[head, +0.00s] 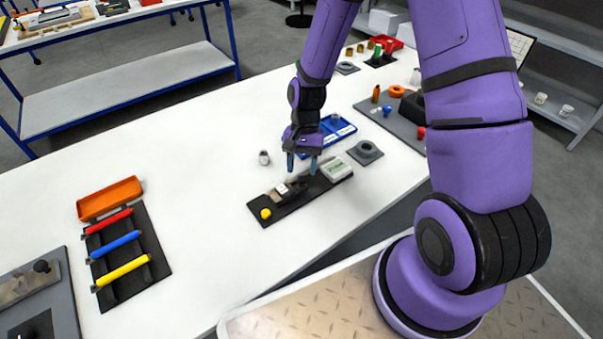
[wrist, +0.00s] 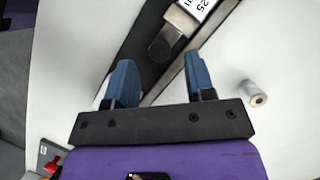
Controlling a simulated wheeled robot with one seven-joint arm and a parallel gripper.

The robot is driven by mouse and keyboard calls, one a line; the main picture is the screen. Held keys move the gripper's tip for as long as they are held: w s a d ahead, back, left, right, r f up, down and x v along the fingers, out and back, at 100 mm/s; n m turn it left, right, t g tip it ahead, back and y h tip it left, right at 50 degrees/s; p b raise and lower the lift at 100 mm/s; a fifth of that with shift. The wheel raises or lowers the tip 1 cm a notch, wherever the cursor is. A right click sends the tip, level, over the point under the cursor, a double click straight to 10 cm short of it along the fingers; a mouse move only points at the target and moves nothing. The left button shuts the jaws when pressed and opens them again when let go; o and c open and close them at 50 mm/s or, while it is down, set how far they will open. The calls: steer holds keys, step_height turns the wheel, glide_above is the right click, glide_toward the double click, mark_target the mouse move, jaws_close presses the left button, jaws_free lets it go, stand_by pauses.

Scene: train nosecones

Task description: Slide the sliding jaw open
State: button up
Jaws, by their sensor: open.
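A black base (head: 285,211) on the white table carries a small vise-like device. On it are a dark block (head: 298,187), a white labelled piece (head: 283,189), a yellow knob (head: 265,213) and a pale box with a green face (head: 336,169). I cannot tell for sure which piece is the sliding jaw. My gripper (head: 302,168) points down over the device, its blue fingers apart. In the wrist view, my gripper (wrist: 160,82) has nothing between its fingers but the view of the base. A metal block with a numbered label (wrist: 185,22) and a dark rounded piece (wrist: 160,50) lie ahead of the fingertips.
A small grey cylinder (head: 264,157) stands behind the device; it also shows in the wrist view (wrist: 252,93). A blue tray (head: 338,131) and a grey ring fixture (head: 366,152) are close by. A rack of coloured handles (head: 128,255) lies left, with clear table between.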

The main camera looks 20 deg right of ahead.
mark_target(309, 187)
steer(key=shift+x, duration=1.35)
jaws_close()
steer(key=shift+w+d, duration=0.15)
steer(key=shift+d, duration=0.55)
steer(key=shift+w+d, duration=0.15)
steer(key=shift+d, duration=0.55)
jaws_free()
steer(key=shift+d+r, duration=0.1)
steer(key=shift+r, duration=0.05)
steer(key=v, duration=1)
steer(key=shift+r, duration=0.25)
